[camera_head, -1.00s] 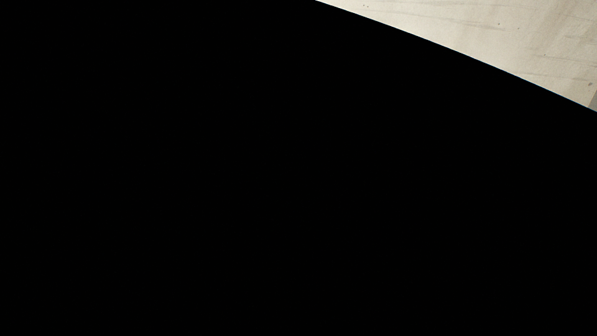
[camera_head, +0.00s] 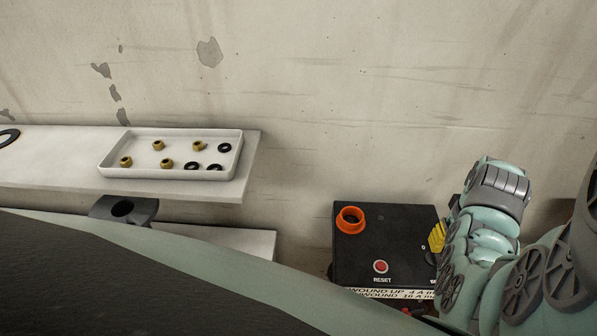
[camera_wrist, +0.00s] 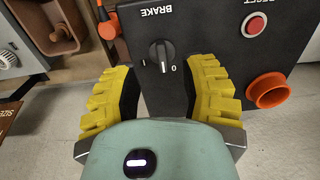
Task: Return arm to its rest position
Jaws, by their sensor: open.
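My gripper (camera_wrist: 164,92) shows in the wrist view with its two yellow ridged fingers spread apart and nothing between them. A black control box (camera_wrist: 185,25) lies beyond the fingers, with a rotary knob (camera_wrist: 162,56) marked BRAKE seen in the gap. I cannot tell whether the fingers touch the box. In the head view my arm is at the lower right, and a yellow finger of my gripper (camera_head: 437,237) shows at the right edge of the black box (camera_head: 392,250). The rest of the gripper is hidden there by my arm.
The box has a red RESET button (camera_head: 381,267) and an orange ring (camera_head: 351,220). A white tray (camera_head: 112,173) with brass nuts and black rings sits on a pale shelf (camera_head: 60,170) at left. A grey holder (camera_head: 143,211) is below it. The wall (camera_head: 350,100) stands close behind.

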